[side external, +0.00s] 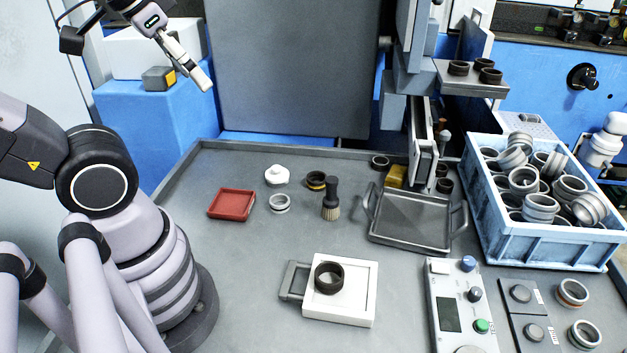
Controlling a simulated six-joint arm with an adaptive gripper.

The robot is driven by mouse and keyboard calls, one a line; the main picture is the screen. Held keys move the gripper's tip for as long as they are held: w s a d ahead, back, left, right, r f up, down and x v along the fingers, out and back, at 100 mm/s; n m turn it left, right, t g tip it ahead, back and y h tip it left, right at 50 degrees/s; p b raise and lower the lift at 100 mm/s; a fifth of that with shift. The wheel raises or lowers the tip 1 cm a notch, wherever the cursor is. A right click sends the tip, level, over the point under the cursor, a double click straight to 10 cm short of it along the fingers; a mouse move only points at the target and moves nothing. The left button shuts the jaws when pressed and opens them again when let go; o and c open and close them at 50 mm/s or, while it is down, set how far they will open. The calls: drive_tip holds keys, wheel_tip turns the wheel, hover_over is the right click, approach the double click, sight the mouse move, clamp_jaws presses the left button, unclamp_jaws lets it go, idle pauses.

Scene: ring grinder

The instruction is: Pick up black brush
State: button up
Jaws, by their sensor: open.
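The black brush (331,198) stands on the grey table with its black handle up and its tan bristles down. It is near the middle of the table, left of the metal tray. My gripper (203,82) is at the upper left, high above the table's back edge and well away from the brush. It is open and nothing shows between its fingers.
Close to the brush are a silver ring (280,203), a dark ring with a yellow band (316,180), a white knob-like piece (276,175) and a red tray (232,204). A metal tray (410,222) and a blue crate of rings (540,238) stand right. A white fixture (350,305) holds a black ring in front.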

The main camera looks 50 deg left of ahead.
drive_tip(key=w+f+n+g+h, duration=0.6)
drive_tip(key=w+f+n+h, duration=0.6)
drive_tip(key=f+h, duration=0.15)
drive_tip(key=w+a+f+n+t+h, duration=0.2)
drive_tip(key=w+a+f+n+t, duration=0.2)
drive_tip(key=f+n+t, duration=0.4)
drive_tip(key=n+t+y, duration=0.6)
drive_tip(key=n+t, duration=0.2)
drive_tip(key=n, duration=0.2)
approach(332, 192)
drive_tip(key=s+a, duration=0.2)
drive_tip(key=a, duration=0.1)
drive_tip(key=shift+s+r, duration=0.1)
drive_tip(key=shift+s, duration=0.1)
drive_tip(key=shift+w+f+y, duration=0.1)
drive_tip(key=shift+f+y, duration=0.15)
drive_tip(key=x, duration=0.8)
drive_tip(key=shift+f+x, duration=0.15)
drive_tip(key=shift+x, duration=1.25)
drive_tip(key=shift+f+x, duration=0.15)
drive_tip(key=shift+x, duration=1.2)
drive_tip(key=shift+d, duration=0.2)
drive_tip(key=shift+c, duration=0.2)
